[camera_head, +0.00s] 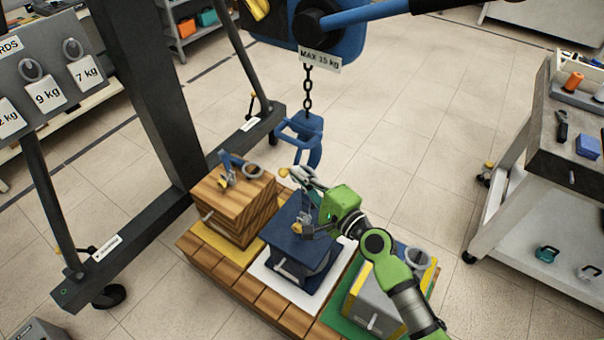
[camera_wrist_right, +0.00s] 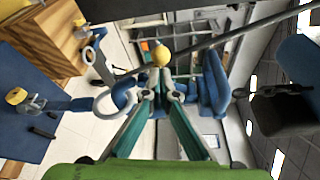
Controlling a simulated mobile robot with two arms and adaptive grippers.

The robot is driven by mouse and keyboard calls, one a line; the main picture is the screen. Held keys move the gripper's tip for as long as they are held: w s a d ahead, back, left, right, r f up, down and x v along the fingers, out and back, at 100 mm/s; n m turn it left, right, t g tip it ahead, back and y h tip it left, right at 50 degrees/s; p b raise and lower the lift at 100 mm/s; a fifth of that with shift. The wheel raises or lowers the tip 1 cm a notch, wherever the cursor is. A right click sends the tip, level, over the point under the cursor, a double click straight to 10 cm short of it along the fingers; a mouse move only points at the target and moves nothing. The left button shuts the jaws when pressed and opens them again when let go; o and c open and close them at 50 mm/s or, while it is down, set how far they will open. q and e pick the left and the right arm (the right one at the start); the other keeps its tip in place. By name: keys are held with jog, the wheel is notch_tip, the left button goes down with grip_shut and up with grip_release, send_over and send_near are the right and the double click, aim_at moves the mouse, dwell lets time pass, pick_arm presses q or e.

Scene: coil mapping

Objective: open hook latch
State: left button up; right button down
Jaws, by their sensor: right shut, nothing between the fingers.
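The blue hook (camera_head: 303,138) hangs from a chain under the blue hoist block above the pallet. In the wrist view its blue body (camera_wrist_right: 212,85) shows beyond my fingers. A yellow ball knob (camera_head: 283,172) sits at the hook's lower side; it also shows in the wrist view (camera_wrist_right: 161,55), just past the fingertips. A pale curved piece (camera_wrist_right: 104,103) lies beside the fingertips. My right gripper (camera_head: 302,176) is shut and empty, its tips close to the knob (camera_wrist_right: 165,92); I cannot tell whether they touch. My left gripper is not in view.
A wooden block (camera_head: 236,205), a blue block (camera_head: 300,225) and a grey-yellow block (camera_head: 376,308) stand on a pallet below the hook. A dark crane post (camera_head: 150,95) stands at left. A cart (camera_head: 567,165) stands at right. The floor behind the hook is clear.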

notch_tip(320, 180, up, 7)
jog(key=m+g+p, duration=0.2)
jog(key=m+p, duration=0.3)
jog(key=p, duration=1)
jog(key=shift+s+a+r, duration=0.2)
jog(key=shift+s, duration=0.15)
dwell(0.5)
